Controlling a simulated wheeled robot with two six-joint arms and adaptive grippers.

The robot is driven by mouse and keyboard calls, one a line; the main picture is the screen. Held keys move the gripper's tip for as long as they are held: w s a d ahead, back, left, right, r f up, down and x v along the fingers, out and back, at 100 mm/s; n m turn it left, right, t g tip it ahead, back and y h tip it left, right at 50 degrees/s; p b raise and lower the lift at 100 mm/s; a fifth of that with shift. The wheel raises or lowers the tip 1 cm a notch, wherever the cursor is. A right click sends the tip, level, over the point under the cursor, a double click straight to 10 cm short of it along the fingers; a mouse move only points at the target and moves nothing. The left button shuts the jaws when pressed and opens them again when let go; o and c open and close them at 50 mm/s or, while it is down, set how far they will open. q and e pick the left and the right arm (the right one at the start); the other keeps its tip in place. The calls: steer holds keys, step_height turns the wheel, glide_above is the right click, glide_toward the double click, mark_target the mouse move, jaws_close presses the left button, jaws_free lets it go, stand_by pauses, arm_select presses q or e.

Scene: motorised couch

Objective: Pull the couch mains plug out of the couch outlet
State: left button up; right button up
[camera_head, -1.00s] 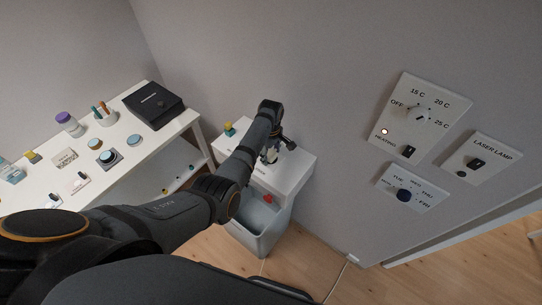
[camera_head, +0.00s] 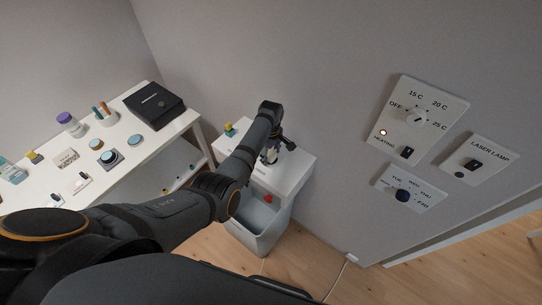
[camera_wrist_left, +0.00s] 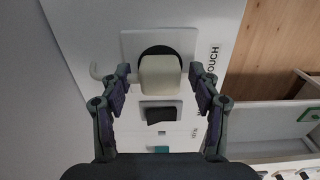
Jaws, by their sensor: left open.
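The couch mains plug (camera_wrist_left: 160,77) is a pale, blocky plug in the left wrist view. It sits in front of the dark round socket of the couch outlet (camera_wrist_left: 130,43), a light plate beside lettering partly readable as "COUCH". My left gripper (camera_wrist_left: 160,74) is open, with one finger on each side of the plug and a visible gap on both sides. In the head view my left gripper (camera_head: 270,154) is over the top of a white cabinet (camera_head: 295,172); the arm and gripper hide most of the outlet there. My right gripper is not in view.
A dark rocker switch (camera_wrist_left: 160,114) lies just below the plug. A grey bin (camera_head: 262,222) stands under the cabinet top. A white table (camera_head: 128,160) with several small items and a black box (camera_head: 154,105) is at left. Wall control panels (camera_head: 420,120) are at right.

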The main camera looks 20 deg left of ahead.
mark_target(271, 154)
arm_select(q)
jaws_close()
stand_by(0.3)
steer(key=shift+r, duration=0.1)
steer(key=shift+r+p, duration=2.9)
steer(key=shift+p, duration=0.45)
